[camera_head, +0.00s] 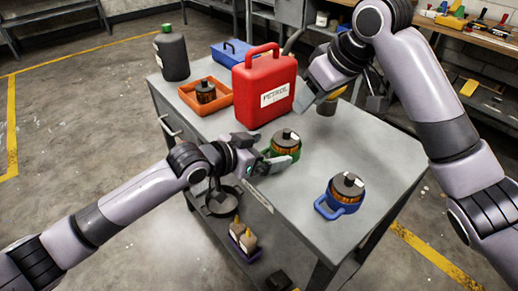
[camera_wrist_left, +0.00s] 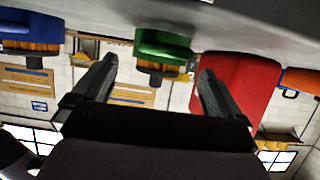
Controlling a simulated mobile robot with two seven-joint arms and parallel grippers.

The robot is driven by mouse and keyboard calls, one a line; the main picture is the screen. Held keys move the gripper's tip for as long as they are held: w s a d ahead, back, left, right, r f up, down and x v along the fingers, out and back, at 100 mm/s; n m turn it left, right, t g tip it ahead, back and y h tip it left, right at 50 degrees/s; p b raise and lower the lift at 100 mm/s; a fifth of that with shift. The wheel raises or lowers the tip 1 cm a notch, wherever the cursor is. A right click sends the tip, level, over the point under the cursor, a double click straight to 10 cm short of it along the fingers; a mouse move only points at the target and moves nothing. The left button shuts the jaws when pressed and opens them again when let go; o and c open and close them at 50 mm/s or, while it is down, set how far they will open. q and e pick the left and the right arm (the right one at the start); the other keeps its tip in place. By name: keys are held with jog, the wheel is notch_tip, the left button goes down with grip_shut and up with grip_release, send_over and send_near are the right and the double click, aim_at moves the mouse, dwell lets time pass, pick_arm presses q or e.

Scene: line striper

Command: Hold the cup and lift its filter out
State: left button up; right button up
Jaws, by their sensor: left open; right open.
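A green cup (camera_head: 294,154) with a dark-topped, amber-sided filter (camera_head: 286,139) in it stands on the grey cart's top. My left gripper (camera_head: 270,158) is open at the cup's near left side. In the left wrist view, which looks upside down, the green cup (camera_wrist_left: 162,45) and its filter (camera_wrist_left: 158,69) appear between the spread fingers, beyond their tips; contact cannot be told. A blue cup (camera_head: 333,206) with a similar filter (camera_head: 348,184) stands nearer the cart's right corner. My right gripper (camera_head: 310,97) is open and empty, raised right of the red can.
A red petrol can (camera_head: 264,88) stands close behind the green cup. An orange tray (camera_head: 190,99) with another filter (camera_head: 206,91), a dark bottle (camera_head: 172,58) and a blue box (camera_head: 228,52) are farther back. Cart top (camera_head: 385,160) is clear at right.

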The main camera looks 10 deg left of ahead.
aim_at(276, 148)
pick_arm(q)
jog(key=shift+x, duration=2.6)
jog(key=shift+r, duration=0.1)
jog(key=c, duration=0.9)
pick_arm(e)
jog(key=shift+o, duration=0.4)
jog(key=shift+w+a+f+m+h, duration=0.55)
jog(key=shift+a+f+m+h, duration=0.15)
jog(key=shift+f+m, duration=0.95)
jog(key=shift+w+a+f+m+h, duration=0.65)
jog(key=shift+f+m, duration=0.7)
jog(key=shift+f, duration=0.55)
jog(key=shift+w+a+f+m+h, duration=0.45)
jog(key=shift+a+f+m+h, duration=0.25)
jog(key=shift+f+m, duration=0.95)
